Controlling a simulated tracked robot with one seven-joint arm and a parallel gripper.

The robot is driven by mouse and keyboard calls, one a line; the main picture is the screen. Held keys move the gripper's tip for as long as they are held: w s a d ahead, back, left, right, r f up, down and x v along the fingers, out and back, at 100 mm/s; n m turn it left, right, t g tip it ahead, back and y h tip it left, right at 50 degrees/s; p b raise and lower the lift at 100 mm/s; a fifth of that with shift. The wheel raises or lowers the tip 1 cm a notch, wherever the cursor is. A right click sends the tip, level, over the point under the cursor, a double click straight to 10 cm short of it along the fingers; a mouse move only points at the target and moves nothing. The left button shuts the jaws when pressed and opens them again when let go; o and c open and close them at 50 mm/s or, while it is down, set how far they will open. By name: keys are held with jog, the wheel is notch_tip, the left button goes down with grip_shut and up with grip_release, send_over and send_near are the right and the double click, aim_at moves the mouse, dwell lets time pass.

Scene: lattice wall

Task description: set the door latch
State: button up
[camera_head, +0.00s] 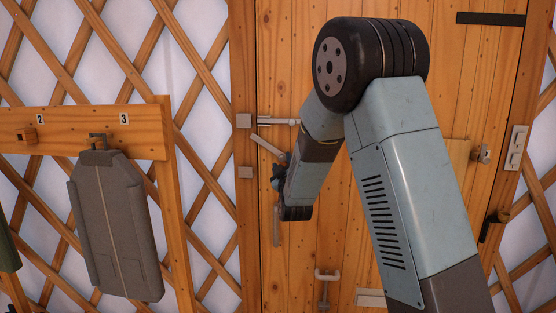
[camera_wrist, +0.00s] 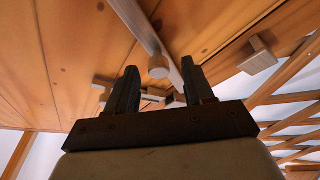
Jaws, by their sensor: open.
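The wooden door (camera_head: 345,255) is shut in its frame. At its left edge a pale diagonal bar (camera_head: 266,144), which looks like the latch, slants down to the right towards my gripper (camera_head: 279,178). My arm hides the bar's lower end. In the wrist view my gripper (camera_wrist: 160,88) is open, its two dark fingers apart. A pale bar (camera_wrist: 145,30) with a round knob (camera_wrist: 158,67) reaches between the fingertips. I cannot tell whether either finger touches it.
A horizontal bolt (camera_head: 276,121) lies above the diagonal bar. A grey pack (camera_head: 115,225) hangs from a rail (camera_head: 75,132) at left. A handle (camera_head: 327,275) sits low on the door.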

aim_at(282, 160)
jog(key=shift+x, duration=1.85)
grip_shut()
